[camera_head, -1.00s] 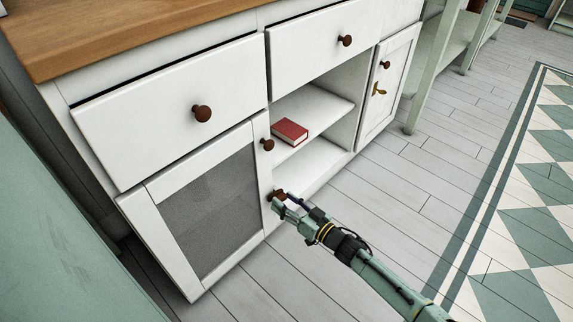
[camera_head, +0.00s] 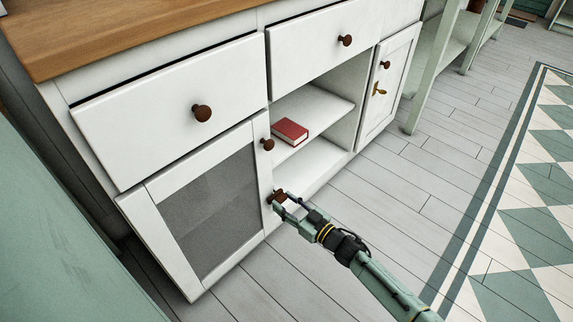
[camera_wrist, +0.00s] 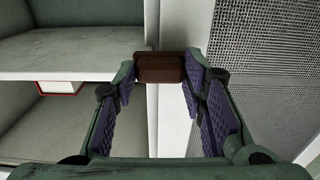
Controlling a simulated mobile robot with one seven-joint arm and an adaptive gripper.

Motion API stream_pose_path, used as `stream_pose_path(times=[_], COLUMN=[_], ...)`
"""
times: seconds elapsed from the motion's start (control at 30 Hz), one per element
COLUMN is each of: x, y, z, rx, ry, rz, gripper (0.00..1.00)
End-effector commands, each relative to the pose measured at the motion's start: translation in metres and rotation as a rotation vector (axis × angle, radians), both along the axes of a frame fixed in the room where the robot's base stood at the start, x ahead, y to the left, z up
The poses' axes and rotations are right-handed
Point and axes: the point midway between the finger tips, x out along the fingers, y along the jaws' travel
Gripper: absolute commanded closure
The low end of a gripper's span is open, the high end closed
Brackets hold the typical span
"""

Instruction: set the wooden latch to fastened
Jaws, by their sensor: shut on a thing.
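The wooden latch (camera_head: 278,196) is a small dark brown block at the right edge of the mesh-panelled cabinet door (camera_head: 152,222), below its round knob. In the wrist view the latch (camera_wrist: 160,67) lies crosswise between my fingertips, over the white door edge and frame. My gripper (camera_head: 277,199) is shut on the latch, with one finger pad at each end in the wrist view (camera_wrist: 160,76). The mesh door looks closed. The side of the latch facing the door is hidden.
A red book (camera_head: 289,132) lies on the open shelf beside the door. Two drawers with round knobs (camera_head: 202,113) sit above. A narrow door at the right carries a brass catch (camera_head: 379,89). The plank floor (camera_head: 405,195) in front is clear.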

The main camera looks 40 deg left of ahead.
Motion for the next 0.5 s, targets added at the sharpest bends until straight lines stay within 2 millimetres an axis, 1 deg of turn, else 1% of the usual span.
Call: stream_pose_path(times=[0.1, 0.13, 0.4, 0.43, 0.5], x=[0.0005, 0.0005, 0.0002, 0.0002, 0.0002], y=[-0.0001, -0.0001, 0.0000, 0.0000, 0.0000], z=[0.0004, 0.0004, 0.0003, 0.0003, 0.0003], rx=[0.000, 0.000, 0.000, 0.000, 0.000], ry=[-0.003, -0.003, -0.001, -0.001, 0.000], rz=[0.000, 0.000, 0.000, 0.000, 0.000], gripper=[0.90, 0.61, 0.43, 0.42, 0.42])
